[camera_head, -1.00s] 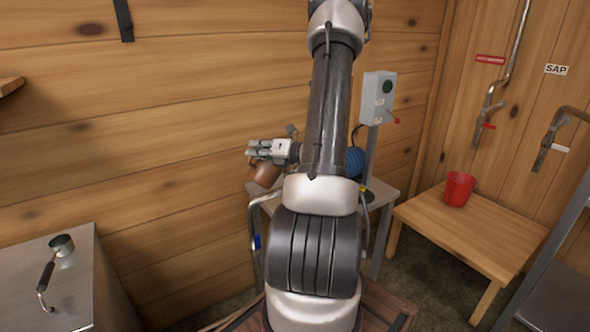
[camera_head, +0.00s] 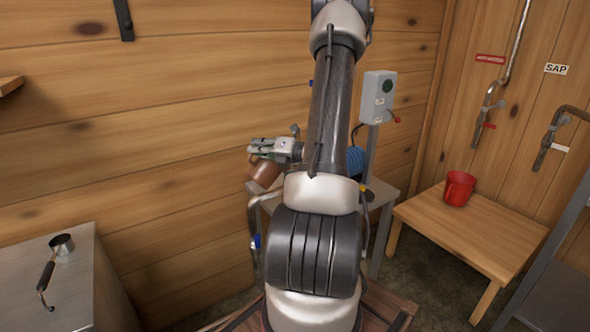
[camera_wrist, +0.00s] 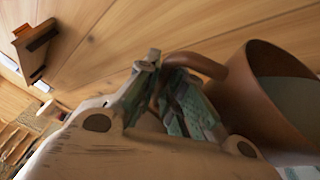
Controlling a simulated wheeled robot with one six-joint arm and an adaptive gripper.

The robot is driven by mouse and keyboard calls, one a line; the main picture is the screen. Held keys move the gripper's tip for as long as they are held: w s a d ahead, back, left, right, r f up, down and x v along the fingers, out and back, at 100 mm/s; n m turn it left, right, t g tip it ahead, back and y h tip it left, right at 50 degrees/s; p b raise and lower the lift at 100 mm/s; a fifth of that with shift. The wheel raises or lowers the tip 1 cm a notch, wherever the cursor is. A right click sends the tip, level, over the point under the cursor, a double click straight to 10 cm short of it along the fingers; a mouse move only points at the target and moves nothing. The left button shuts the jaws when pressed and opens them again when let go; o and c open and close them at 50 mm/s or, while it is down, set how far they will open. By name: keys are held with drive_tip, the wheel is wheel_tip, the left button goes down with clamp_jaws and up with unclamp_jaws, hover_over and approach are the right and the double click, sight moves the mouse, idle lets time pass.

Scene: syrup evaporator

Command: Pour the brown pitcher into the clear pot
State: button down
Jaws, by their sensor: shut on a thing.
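The brown pitcher (camera_head: 265,172) is held by my gripper (camera_head: 266,149) above the small metal table on the left side of my arm. It is tilted in the head view. In the wrist view the pitcher (camera_wrist: 258,100) shows at the right, with its open mouth and a greyish inside in sight. My gripper (camera_wrist: 178,98) is shut on the pitcher's curved handle in the wrist view. I cannot make out the clear pot in either view; my arm hides part of the table.
A small metal table (camera_head: 384,196) with a grey switch box (camera_head: 378,97) stands behind my arm. A red cup (camera_head: 459,188) stands on a wooden bench (camera_head: 480,236) at right. A ladle (camera_head: 53,268) lies on a metal cabinet (camera_head: 85,262) at left. Taps are on the right wall.

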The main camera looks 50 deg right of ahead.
drive_tip(key=shift+s+d+r+m+t+y, duration=0.1)
drive_tip(key=shift+d+r+m+t+y, duration=0.25)
drive_tip(key=shift+d+r+m, duration=0.55)
idle(0.8)
drive_tip(key=shift+s+d+r+m+t+p, duration=0.1)
drive_tip(key=shift+d+m+t+p, duration=0.25)
drive_tip(key=shift+d+m, duration=0.4)
idle(0.5)
drive_tip(key=shift+s+d+r+m+t, duration=0.1)
drive_tip(key=shift+d+r+m+t, duration=0.15)
drive_tip(key=shift+d+m, duration=0.2)
drive_tip(key=shift+s+d+r+m+t, duration=0.15)
drive_tip(key=shift+d+r+m, duration=0.15)
drive_tip(key=shift+d, duration=0.25)
idle(1.4)
